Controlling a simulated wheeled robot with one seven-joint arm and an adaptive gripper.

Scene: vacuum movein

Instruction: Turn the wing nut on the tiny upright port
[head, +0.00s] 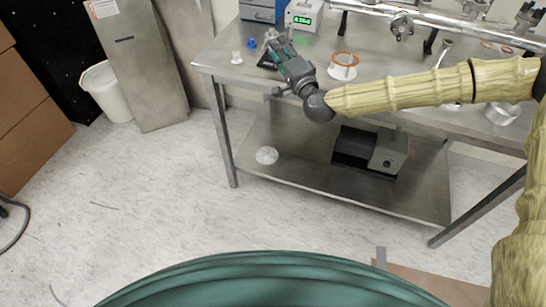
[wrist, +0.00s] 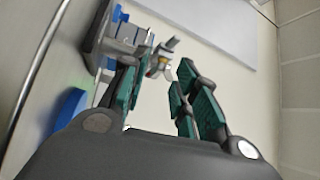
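My gripper (head: 274,48) is over the left back part of the steel bench in the head view. In the wrist view my gripper (wrist: 158,76) has its two teal-padded fingers apart, with a visible gap between them. A small metal fitting with a wing-like piece (wrist: 161,59), apparently the wing nut, shows between and just beyond the fingertips. I cannot tell whether either finger touches it. A grey metal part (wrist: 125,35) stands to its left, partly behind the left finger. The port is not clearly seen in the head view, where my gripper covers that spot.
The steel bench (head: 212,62) holds a small white fitting (head: 236,57), a blue one (head: 252,43), a white flanged piece with an orange ring (head: 343,68) and a box with a green display (head: 303,15). A pump (head: 388,152) sits on the lower shelf. Floor in front is mostly clear.

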